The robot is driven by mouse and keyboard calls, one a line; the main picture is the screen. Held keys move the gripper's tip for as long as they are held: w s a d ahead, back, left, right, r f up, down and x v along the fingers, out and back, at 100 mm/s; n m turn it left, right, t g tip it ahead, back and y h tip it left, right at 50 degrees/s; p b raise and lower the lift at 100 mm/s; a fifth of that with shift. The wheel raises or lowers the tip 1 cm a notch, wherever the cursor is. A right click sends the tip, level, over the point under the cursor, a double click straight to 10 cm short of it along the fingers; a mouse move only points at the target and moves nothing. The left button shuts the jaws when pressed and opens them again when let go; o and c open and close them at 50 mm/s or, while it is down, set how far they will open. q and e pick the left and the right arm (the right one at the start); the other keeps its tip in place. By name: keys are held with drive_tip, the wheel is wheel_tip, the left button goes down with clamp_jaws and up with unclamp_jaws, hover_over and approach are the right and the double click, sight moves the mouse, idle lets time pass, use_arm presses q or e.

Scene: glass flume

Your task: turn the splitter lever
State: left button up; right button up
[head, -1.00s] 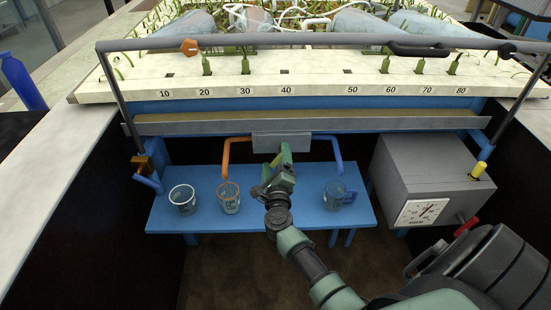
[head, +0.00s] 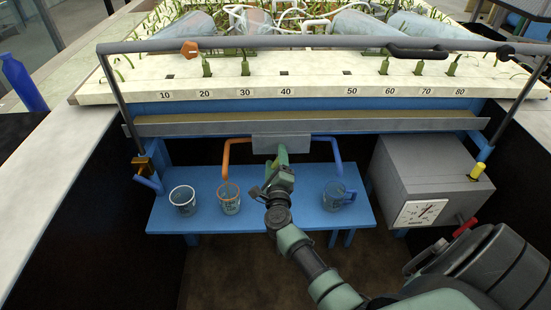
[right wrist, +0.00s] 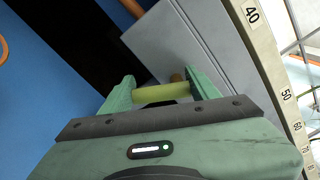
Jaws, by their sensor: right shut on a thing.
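The grey splitter box (head: 282,143) hangs under the flume's front trough, with an orange pipe and a blue pipe leading from it. My right gripper (head: 281,158) is in front of the box and hides the lever in the head view. In the right wrist view the yellow-green lever (right wrist: 160,93) lies across between the two green fingers of my right gripper (right wrist: 160,92), which are shut on it. The grey box (right wrist: 180,45) is just beyond. My left gripper is in neither view.
A grey cabinet with a dial (head: 425,165) stands at the right.

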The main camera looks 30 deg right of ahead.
drive_tip(key=n+p, duration=0.1)
drive_tip(key=n, duration=0.1)
drive_tip(key=shift+s+d+f+n+p, duration=0.15)
drive_tip(key=shift+d+n+p, duration=0.05)
drive_tip(key=shift+n+p, duration=0.2)
drive_tip(key=shift+s+d+f+n+p, duration=0.15)
drive_tip(key=shift+n+p, duration=0.15)
drive_tip(key=shift+n, duration=0.4)
drive_tip(key=shift+w+d+f+n+p, duration=0.1)
drive_tip(key=shift+n+p, duration=0.2)
drive_tip(key=shift+n, duration=0.4)
drive_tip(key=shift+s, duration=0.1)
drive_tip(key=o, duration=1.4)
drive_tip(key=shift+a, duration=0.1)
drive_tip(key=v, duration=0.7)
drive_tip(key=shift+s+a, duration=0.15)
drive_tip(key=shift+s, duration=0.25)
